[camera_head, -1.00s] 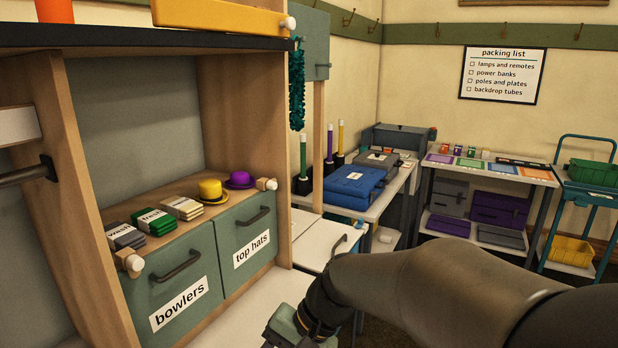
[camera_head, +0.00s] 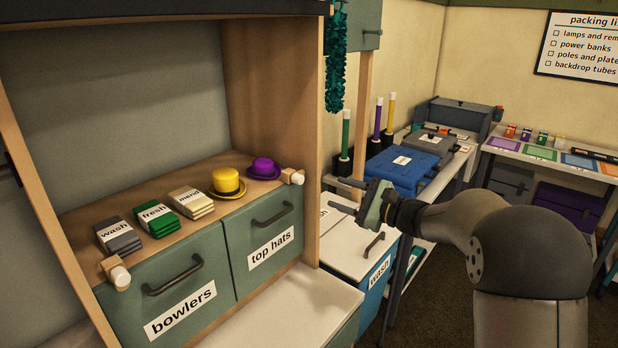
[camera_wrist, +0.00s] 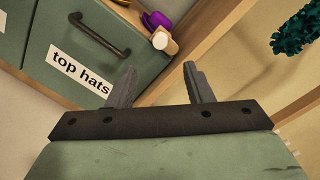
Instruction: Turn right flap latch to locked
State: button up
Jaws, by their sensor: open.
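The right flap latch (camera_head: 292,177) is a small light wooden block with a pale round end, at the upper right corner of the flap labelled "top hats" (camera_head: 280,235). In the wrist view this latch (camera_wrist: 163,42) shows just beyond and between my two fingertips, with a gap. My gripper (camera_head: 336,194) is open and empty, to the right of the latch in the head view, its fingers pointing left toward it. In the wrist view my gripper (camera_wrist: 159,67) has its fingers spread. A matching left latch (camera_head: 117,271) sits by the "bowlers" flap (camera_head: 190,290).
A purple hat (camera_head: 264,168) and a yellow hat (camera_head: 226,183) sit on the shelf close to the latch. The cabinet's wooden side post (camera_head: 270,110) stands beside it. A teal garland (camera_head: 336,60) hangs to the right. Open air lies in front of the flaps.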

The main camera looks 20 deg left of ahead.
aim_at(302, 180)
jog(key=p+x, duration=0.2)
jog(key=x, duration=0.9)
jog(key=shift+w+p, duration=0.1)
jog(key=shift+p, duration=0.25)
jog(key=c, duration=1)
